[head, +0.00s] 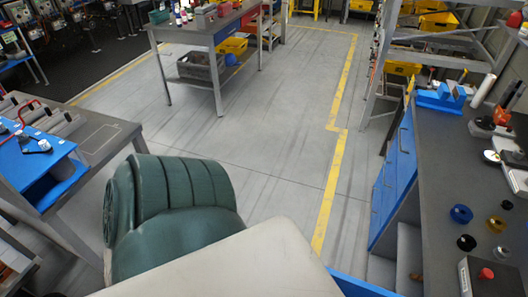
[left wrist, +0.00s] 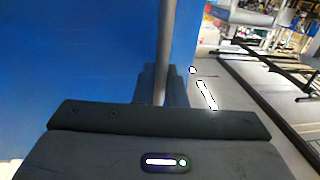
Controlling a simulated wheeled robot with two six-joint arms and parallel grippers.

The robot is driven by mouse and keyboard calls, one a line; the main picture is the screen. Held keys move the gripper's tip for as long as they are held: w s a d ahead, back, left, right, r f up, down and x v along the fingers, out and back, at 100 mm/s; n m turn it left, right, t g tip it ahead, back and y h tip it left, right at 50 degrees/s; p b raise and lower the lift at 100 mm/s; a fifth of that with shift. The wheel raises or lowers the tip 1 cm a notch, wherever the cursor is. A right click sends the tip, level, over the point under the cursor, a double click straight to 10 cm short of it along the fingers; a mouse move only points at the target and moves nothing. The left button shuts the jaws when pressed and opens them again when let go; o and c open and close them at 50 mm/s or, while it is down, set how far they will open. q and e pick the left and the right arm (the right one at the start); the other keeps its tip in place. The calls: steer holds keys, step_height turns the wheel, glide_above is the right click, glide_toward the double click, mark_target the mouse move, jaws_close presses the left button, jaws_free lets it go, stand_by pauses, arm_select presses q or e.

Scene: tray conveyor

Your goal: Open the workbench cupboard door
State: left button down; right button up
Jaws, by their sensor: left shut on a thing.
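In the left wrist view the blue cupboard door (left wrist: 80,50) fills the left and middle. Its grey vertical bar handle (left wrist: 167,35) runs down from the top edge. My left gripper (left wrist: 160,88) is shut on the handle, its dark fingers around the lower visible part of the bar. In the head view a blue panel edge (head: 360,286), which looks like the door, sticks out from the workbench (head: 437,175) at the bottom. A pale cupboard opening (head: 410,250) shows beside it, so the door stands away from the front. Neither gripper shows in the head view.
Blue drawers (head: 393,180) line the workbench front. Several small round parts and a control box with a red button (head: 487,273) are on its top. Grey floor (head: 270,120) with yellow lines is clear left of the bench. A grey-topped table (head: 100,135) stands at the left.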

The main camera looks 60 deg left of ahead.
arm_select(q)
steer(key=shift+n+g+y, duration=0.6)
steer(key=shift+g, duration=0.1)
steer(key=v, duration=0.4)
steer(key=shift+s, duration=0.35)
steer(key=c, duration=1.6)
jaws_free()
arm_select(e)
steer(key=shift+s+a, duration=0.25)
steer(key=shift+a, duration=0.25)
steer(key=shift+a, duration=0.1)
